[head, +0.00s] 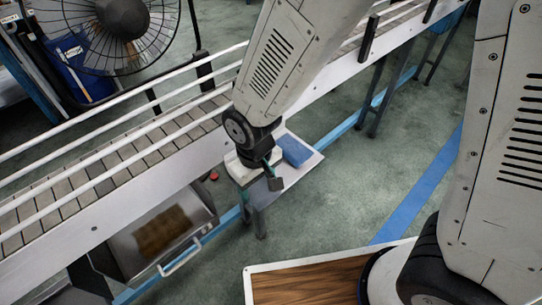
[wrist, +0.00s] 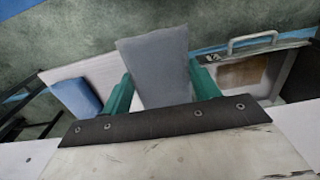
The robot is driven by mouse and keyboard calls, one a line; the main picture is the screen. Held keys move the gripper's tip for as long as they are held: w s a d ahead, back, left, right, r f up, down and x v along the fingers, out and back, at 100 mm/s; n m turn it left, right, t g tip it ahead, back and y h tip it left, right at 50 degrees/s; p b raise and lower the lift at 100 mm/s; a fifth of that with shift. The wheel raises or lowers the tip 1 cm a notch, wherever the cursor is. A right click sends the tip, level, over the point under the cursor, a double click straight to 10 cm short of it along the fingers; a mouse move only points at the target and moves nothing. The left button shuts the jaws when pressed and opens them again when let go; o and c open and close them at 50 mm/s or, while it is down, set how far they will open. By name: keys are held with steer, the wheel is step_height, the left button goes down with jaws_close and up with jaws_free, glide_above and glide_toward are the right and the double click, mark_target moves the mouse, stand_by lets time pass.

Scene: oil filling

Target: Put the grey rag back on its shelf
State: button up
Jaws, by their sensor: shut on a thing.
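The grey rag (wrist: 156,67) is held between the green fingers of my gripper (wrist: 160,92) in the wrist view. In the head view the rag (head: 275,184) is a small grey piece at the tip of my gripper (head: 270,165). The rag is over or beside a small white shelf (head: 298,172) on the side of the conveyor; the gap between them is hard to judge. In the wrist view the shelf (wrist: 112,62) lies behind the rag. A blue block-like cloth or sponge (head: 294,150) rests on the shelf, and also shows in the wrist view (wrist: 75,97).
The conveyor (head: 110,165) with white rails runs behind the shelf. An open metal drawer or tray (head: 165,232) with brown contents and a handle is at the lower left. A fan (head: 122,20) stands at the upper left. Green floor (head: 345,185) is clear to the right.

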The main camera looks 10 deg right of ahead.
steer(key=w+d, duration=0.1)
steer(key=w, duration=0.2)
steer(key=w+d, duration=0.1)
steer(key=w, duration=0.2)
steer(key=w+d+f, duration=0.1)
steer(key=w+d, duration=0.1)
steer(key=w, duration=0.2)
steer(key=shift+w+d+f, duration=0.1)
steer(key=shift+d+f, duration=0.05)
steer(key=shift+f, duration=1.65)
steer(key=shift+f, duration=0.2)
steer(key=o, duration=0.7)
steer(key=shift+c, duration=0.2)
